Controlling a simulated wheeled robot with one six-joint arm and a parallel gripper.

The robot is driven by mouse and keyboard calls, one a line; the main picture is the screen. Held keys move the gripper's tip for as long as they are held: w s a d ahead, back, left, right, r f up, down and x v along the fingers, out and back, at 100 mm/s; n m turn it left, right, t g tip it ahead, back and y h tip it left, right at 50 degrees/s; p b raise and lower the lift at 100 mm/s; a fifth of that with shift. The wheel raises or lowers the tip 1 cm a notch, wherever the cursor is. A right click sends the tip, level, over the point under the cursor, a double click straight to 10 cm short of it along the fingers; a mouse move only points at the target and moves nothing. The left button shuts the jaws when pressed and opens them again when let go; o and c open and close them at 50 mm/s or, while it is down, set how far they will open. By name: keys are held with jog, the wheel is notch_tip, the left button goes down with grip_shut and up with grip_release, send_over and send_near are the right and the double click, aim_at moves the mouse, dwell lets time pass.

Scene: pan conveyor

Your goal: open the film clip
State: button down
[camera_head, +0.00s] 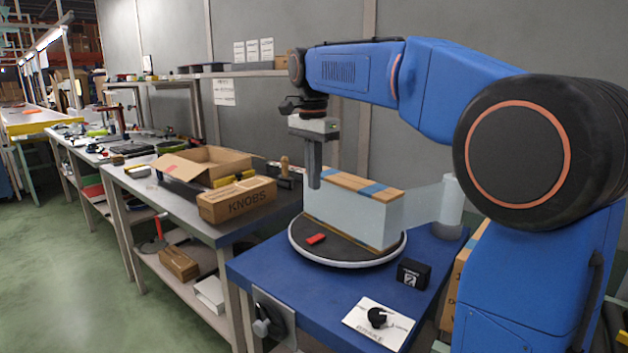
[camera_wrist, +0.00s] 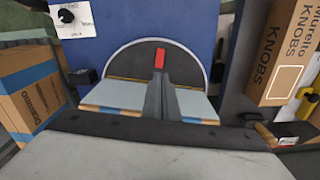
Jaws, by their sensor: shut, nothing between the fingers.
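A small red piece, which looks like the film clip (camera_head: 316,239), lies on the dark top of the round turntable (camera_head: 300,252). It also shows in the wrist view (camera_wrist: 159,59), just past my fingertips. A pale film-wrapped block (camera_head: 345,222) with a tan, blue-striped top stands on the turntable behind the red piece. A sheet of clear film (camera_head: 424,208) stretches from the block to a white roll (camera_head: 453,202) at the right. My gripper (camera_head: 313,184) is shut and empty, pointing down at the block's left end, above the red piece. It also shows in the wrist view (camera_wrist: 158,78).
The blue table (camera_head: 270,275) carries a small black box (camera_head: 413,273) and a white plate with a black knob (camera_head: 378,318). A KNOBS carton (camera_head: 237,200) and an open carton stand on the grey bench at the left. The table's front left is clear.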

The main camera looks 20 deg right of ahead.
aim_at(320, 236)
jog(key=shift+w+d, duration=0.25)
jog(key=shift+d, duration=0.45)
notch_tip(320, 236, down, 14)
jog(key=shift+d, duration=0.15)
dwell(0.4)
jog(key=shift+w, duration=0.1)
